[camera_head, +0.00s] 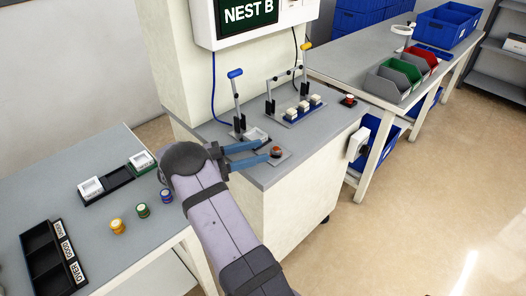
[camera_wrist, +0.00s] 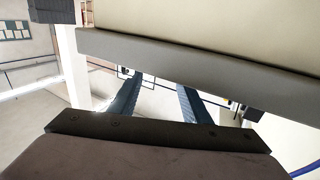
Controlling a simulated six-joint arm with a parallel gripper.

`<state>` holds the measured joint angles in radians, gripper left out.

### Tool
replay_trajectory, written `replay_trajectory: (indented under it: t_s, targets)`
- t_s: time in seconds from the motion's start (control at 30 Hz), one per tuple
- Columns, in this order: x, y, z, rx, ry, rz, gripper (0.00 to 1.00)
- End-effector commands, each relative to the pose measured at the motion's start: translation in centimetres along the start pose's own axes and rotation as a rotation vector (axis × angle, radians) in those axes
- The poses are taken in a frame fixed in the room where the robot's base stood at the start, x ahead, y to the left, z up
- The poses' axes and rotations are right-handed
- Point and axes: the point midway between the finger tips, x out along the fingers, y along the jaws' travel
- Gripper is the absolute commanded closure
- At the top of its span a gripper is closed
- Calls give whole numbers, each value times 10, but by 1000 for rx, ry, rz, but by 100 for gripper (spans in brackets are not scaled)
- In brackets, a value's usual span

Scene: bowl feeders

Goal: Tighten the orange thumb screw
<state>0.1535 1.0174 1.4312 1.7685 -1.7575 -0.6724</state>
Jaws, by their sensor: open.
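The orange thumb screw (camera_head: 276,151) is a small orange-brown knob on a light plate (camera_head: 284,158) near the front edge of the grey bench under the NEST B sign. My gripper (camera_head: 264,151) has two blue fingers, spread apart and pointing right at the screw. Their tips are close to the screw, but I cannot tell whether they touch it. In the wrist view the fingers (camera_wrist: 160,82) are apart with nothing seen between them. The screw cannot be made out in that view.
A blue-handled lever clamp (camera_head: 237,92) and a fixture with several white blocks (camera_head: 303,108) stand behind the screw. A red-and-black button (camera_head: 348,100) is at the bench's right. The left table (camera_head: 118,256) holds coloured knobs and trays. A bench edge (camera_wrist: 200,62) crosses the wrist view.

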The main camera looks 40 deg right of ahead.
Motion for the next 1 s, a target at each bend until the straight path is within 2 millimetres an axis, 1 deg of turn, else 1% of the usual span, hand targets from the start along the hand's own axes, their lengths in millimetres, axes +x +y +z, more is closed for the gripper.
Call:
replay_trajectory:
  t_s: [0.03, 0.07, 0.17, 0.2, 0.27, 0.3, 0.37, 0.4, 0.5, 0.6, 0.7, 0.87, 1.0]
  targets:
    - [8, -1, -13, 6, 17, 2, 57]
    - [13, -2, -20, 10, 29, 2, 57]
    - [37, -6, -57, 30, 94, -5, 57]
    - [49, -8, -76, 39, 131, -8, 57]
    - [71, -11, -108, 55, 197, -18, 57]
    - [85, -13, -126, 63, 243, -33, 57]
    - [103, -20, -143, 75, 308, -72, 57]
    - [113, -25, -148, 82, 346, -109, 57]
    - [136, -41, -159, 95, 431, -215, 57]
    - [152, -55, -167, 101, 494, -321, 57]
    - [163, -65, -172, 99, 541, -420, 57]
    - [178, -79, -172, 88, 592, -586, 57]
    - [188, -87, -164, 67, 612, -764, 57]
